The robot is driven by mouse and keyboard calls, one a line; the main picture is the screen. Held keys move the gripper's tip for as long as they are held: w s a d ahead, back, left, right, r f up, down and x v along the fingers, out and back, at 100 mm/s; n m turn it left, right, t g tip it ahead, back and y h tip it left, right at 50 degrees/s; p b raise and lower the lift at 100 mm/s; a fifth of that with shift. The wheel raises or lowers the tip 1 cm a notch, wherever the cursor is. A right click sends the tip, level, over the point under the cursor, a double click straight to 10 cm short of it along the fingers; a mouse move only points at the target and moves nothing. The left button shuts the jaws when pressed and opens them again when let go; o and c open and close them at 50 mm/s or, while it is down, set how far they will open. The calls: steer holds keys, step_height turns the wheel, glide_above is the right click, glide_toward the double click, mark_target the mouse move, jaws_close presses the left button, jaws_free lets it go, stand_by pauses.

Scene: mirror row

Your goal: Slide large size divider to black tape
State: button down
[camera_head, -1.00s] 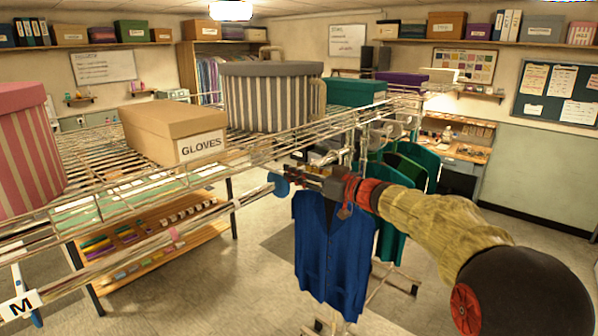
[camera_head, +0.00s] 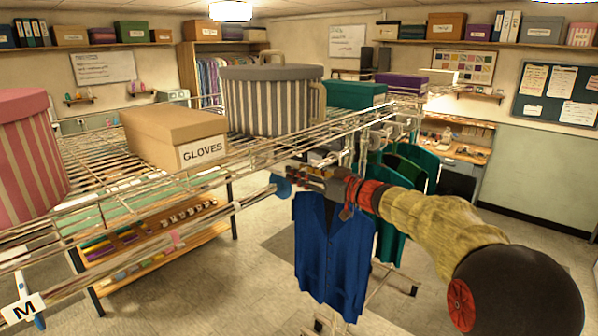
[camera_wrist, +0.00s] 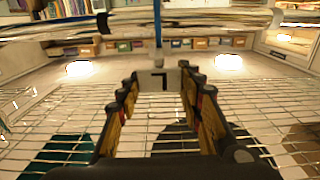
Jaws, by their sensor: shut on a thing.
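The large size divider shows in the wrist view as a white tag (camera_wrist: 157,82) with an upside-down L and a blue strip above it. In the head view its blue part (camera_head: 281,187) is on the front rail of the rack. My gripper (camera_wrist: 158,76) is shut on the tag, one finger on each side. In the head view my gripper (camera_head: 293,180) reaches the rail from the right, and its fingertips are small and hard to make out. A second divider, marked M (camera_head: 22,308), hangs at the lower left.
A blue vest (camera_head: 328,250) and green garments (camera_head: 408,165) hang below and right. The wire shelf above holds a GLOVES box (camera_head: 175,137), a striped grey box (camera_head: 270,100) and a pink striped box (camera_head: 30,160).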

steer(key=w+d+p, duration=0.5)
steer(key=w+p, duration=0.1)
steer(key=shift+w, duration=0.25)
steer(key=c, duration=1.2)
jaws_free()
steer(key=shift+o, duration=0.2)
steer(key=shift+s+d, duration=0.1)
steer(key=v, duration=1.1)
steer(key=shift+s+d, duration=0.25)
steer(key=shift+d, duration=0.05)
